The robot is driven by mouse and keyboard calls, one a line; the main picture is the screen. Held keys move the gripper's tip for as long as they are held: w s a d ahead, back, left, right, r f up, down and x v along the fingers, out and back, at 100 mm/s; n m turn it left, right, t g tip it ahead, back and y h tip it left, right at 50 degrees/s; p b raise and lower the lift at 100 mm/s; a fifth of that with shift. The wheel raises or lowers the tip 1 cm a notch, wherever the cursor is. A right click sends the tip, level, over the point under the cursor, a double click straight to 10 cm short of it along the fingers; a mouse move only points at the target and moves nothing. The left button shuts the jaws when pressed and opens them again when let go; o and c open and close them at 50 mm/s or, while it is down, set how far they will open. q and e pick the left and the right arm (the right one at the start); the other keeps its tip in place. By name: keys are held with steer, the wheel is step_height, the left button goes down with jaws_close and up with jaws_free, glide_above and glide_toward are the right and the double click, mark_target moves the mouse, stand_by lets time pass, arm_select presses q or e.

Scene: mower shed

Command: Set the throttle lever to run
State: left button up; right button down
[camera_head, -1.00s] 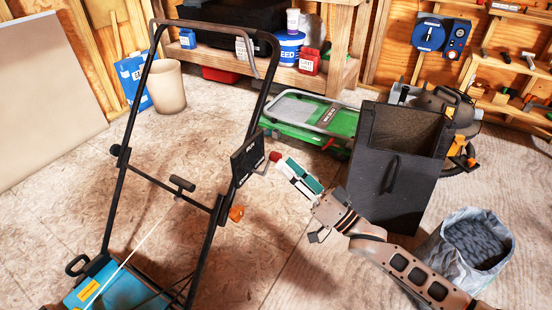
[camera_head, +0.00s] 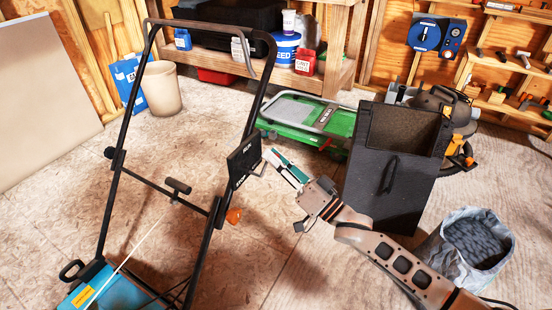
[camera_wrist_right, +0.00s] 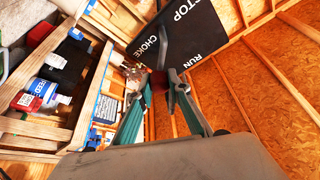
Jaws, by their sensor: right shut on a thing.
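The dark throttle panel (camera_head: 244,160) is on the right handlebar tube of the mower. In the right wrist view the panel (camera_wrist_right: 180,32) reads STOP, CHOKE and RUN. The throttle lever has a bent metal rod and a dark red knob (camera_wrist_right: 158,79). My right gripper (camera_head: 269,155) is at the panel's right side, its fingers shut on the knob. The fingers mostly hide the knob, which shows below the panel, between the words CHOKE and RUN in the wrist view. The lever's exact setting cannot be told. My left gripper is not in view.
The mower's black handlebar (camera_head: 122,160) rises from its blue body (camera_head: 105,290). A black box (camera_head: 392,170) and a grey sack (camera_head: 468,245) stand right of my right arm. A green trolley (camera_head: 315,122) lies behind.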

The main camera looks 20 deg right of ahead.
steer(key=shift+n, duration=0.3)
steer(key=n, duration=0.1)
steer(key=n+y, duration=0.1)
steer(key=r+n, duration=0.1)
steer(key=shift+s+a, duration=0.2)
steer(key=shift+a, duration=0.1)
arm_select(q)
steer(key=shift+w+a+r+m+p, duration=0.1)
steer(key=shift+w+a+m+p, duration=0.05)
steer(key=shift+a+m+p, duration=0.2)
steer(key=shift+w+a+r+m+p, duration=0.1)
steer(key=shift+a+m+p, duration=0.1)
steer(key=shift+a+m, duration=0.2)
arm_select(e)
steer(key=shift+s+a+r+n+g+y, duration=0.15)
steer(key=shift+s+a+n+g+y, duration=0.45)
steer(key=shift+n, duration=1.15)
steer(key=shift+s+a+r+n+g+y, duration=0.2)
steer(key=shift+n+g+y, duration=0.45)
steer(key=shift+n+y, duration=0.85)
steer(key=shift+s+a+r+n+g+y, duration=0.15)
steer(key=shift+a+n+g+y, duration=0.45)
steer(key=shift+n, duration=1.45)
steer(key=shift+s+d+n, duration=0.1)
steer(key=shift+n, duration=0.2)
steer(key=c, duration=1.9)
jaws_free()
